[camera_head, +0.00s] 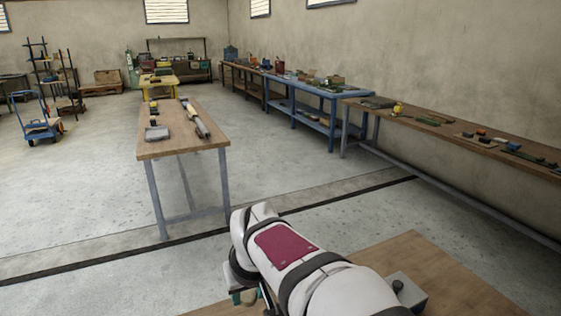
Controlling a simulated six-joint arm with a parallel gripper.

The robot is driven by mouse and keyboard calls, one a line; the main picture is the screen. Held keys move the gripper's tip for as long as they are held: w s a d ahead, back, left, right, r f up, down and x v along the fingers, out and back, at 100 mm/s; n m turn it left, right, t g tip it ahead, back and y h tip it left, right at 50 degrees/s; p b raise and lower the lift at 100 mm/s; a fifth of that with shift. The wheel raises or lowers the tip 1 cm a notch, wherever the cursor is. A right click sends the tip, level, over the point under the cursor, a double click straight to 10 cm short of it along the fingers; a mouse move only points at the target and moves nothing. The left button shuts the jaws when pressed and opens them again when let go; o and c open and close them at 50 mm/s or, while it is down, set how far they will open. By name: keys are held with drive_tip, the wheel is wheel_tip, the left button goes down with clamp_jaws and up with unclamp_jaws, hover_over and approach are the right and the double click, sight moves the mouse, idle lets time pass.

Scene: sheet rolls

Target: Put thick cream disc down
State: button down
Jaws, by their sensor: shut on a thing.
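The thick cream disc does not show in the head view. My white arm with a maroon panel fills the lower middle, over a brown wooden surface (440,275) in the foreground. A small teal thing (248,297) peeks out at the left side of the arm, too covered to identify.
A grey metal block (410,292) sits on the wooden surface right of my arm. Beyond stands a wooden table (180,150) with a long roll (195,119) and small items. Benches (445,127) line the right wall. Open concrete floor lies between.

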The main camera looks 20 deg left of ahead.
drive_tip(key=d+r+m+t+h, duration=0.15)
drive_tip(key=d+m, duration=0.25)
drive_tip(key=d, duration=1.1)
drive_tip(key=d+r+m+g+h, duration=0.15)
drive_tip(key=d+m, duration=0.25)
drive_tip(key=d, duration=1.1)
drive_tip(key=w+a+f+n+y, duration=0.1)
drive_tip(key=w+a+f+n, duration=0.1)
drive_tip(key=w+f, duration=0.4)
drive_tip(key=w+a+f+n, duration=0.1)
drive_tip(key=w+a+f, duration=0.25)
drive_tip(key=f, duration=0.55)
drive_tip(key=shift+t, duration=0.5)
drive_tip(key=w+a+f, duration=0.1)
drive_tip(key=a+f, duration=0.1)
drive_tip(key=a, duration=0.1)
drive_tip(key=w+a+f, duration=0.1)
drive_tip(key=a+f, duration=0.1)
drive_tip(key=a, duration=0.1)
drive_tip(key=w+a+f, duration=0.1)
drive_tip(key=a+f, duration=0.2)
drive_tip(key=a, duration=0.1)
drive_tip(key=shift+a+f, duration=0.1)
drive_tip(key=f, duration=0.4)
drive_tip(key=shift+a, duration=0.2)
drive_tip(key=shift+w+f, duration=0.1)
drive_tip(key=shift+f, duration=0.1)
drive_tip(key=shift+f, duration=0.4)
drive_tip(key=shift+f, duration=0.1)
